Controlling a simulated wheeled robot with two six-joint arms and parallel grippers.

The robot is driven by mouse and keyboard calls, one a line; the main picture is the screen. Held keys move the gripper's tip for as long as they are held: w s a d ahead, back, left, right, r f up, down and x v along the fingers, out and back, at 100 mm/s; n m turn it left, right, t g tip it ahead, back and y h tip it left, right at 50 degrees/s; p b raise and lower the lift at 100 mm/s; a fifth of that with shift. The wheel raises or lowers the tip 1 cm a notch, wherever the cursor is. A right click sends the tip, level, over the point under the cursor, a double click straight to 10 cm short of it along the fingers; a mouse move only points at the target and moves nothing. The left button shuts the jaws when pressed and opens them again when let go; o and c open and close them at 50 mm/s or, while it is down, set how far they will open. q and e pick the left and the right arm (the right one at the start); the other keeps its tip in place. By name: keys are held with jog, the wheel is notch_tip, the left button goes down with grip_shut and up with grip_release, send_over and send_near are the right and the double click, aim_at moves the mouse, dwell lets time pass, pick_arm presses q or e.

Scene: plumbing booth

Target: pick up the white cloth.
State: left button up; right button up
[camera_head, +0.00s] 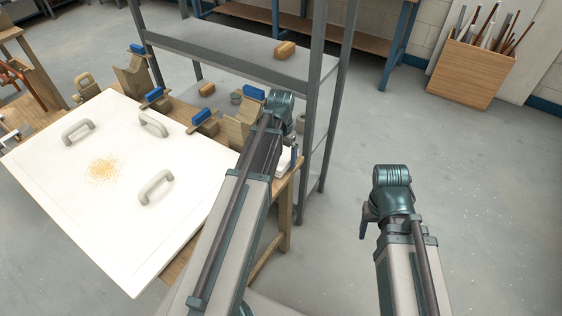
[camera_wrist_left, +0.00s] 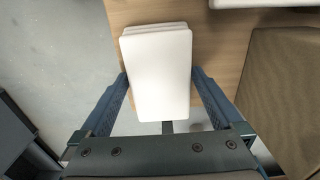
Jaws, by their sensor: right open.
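The white cloth (camera_wrist_left: 160,75) is a folded, layered stack on the wooden table (camera_wrist_left: 215,35). In the left wrist view it lies between the fingers of my left gripper (camera_wrist_left: 158,78), one finger along each long side. The fingertips are at or very near its edges; I cannot tell whether they press on it. In the head view a small part of the cloth (camera_head: 284,170) shows at the table's right edge, mostly hidden by my left arm, with my left gripper (camera_head: 293,155) beside it. My right gripper (camera_head: 364,226) hangs over bare floor, open and away from the table.
A large white panel (camera_head: 75,205) with grey handles and a patch of yellowish grains covers most of the table. Clamps with blue parts (camera_head: 203,117) line its back edge. A grey metal shelf (camera_head: 316,90) stands close behind.

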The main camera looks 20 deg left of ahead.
pick_arm(q)
jog(key=c, duration=1.1)
jog(key=shift+o, duration=0.2)
notch_tip(320, 180, up, 10)
jog(key=p, duration=1)
jog(key=o, duration=0.7)
jog(key=c, duration=0.5)
